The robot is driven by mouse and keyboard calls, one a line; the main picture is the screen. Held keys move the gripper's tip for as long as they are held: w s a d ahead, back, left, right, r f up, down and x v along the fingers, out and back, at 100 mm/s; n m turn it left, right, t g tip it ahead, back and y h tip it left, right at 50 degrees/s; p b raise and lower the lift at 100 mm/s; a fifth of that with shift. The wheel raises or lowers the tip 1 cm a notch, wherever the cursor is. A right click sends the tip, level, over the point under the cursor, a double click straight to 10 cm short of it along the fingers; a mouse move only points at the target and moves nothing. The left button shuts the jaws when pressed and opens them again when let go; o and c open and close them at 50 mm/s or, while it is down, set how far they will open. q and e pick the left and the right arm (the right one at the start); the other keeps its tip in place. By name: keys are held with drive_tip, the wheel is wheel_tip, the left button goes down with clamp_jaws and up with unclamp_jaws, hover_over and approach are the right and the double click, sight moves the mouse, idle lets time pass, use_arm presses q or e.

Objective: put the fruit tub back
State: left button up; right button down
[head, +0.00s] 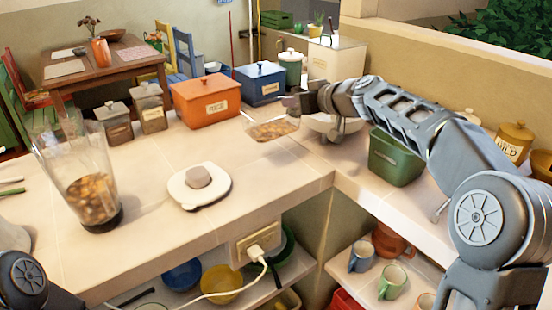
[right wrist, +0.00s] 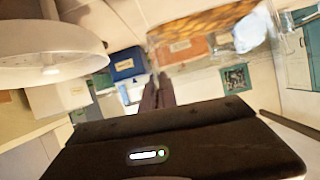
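The fruit tub (head: 270,130) is a low clear container with orange-brown pieces inside, at the counter's inner corner in the head view. In the right wrist view the tub (right wrist: 215,35) fills the upper middle, its fruit near the top edge. My right gripper (head: 291,104) is at the tub's right rear rim. Its dark fingers (right wrist: 160,90) are close together at the tub's near edge and look shut on its thin wall, though the contact is partly hidden. I cannot tell whether the tub's base touches the counter. My left gripper is outside the head view.
An orange bin (head: 206,103) and blue bin (head: 260,84) stand behind the tub. A white bowl (head: 322,124) and green bin (head: 394,160) are to its right. A tall glass (head: 75,170) and white scale (head: 182,196) stand left. The counter between scale and tub is clear.

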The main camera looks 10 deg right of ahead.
wheel_tip(320, 180, down, 6)
drive_tip(key=shift+b, duration=0.8)
drive_tip(key=shift+f+b, duration=0.7)
drive_tip(key=shift+f, duration=1.25)
drive_tip(key=c, duration=1.7)
unclamp_jaws()
drive_tip(key=shift+r, duration=0.1)
drive_tip(key=b+v, duration=0.1)
drive_tip(key=v, duration=1.1)
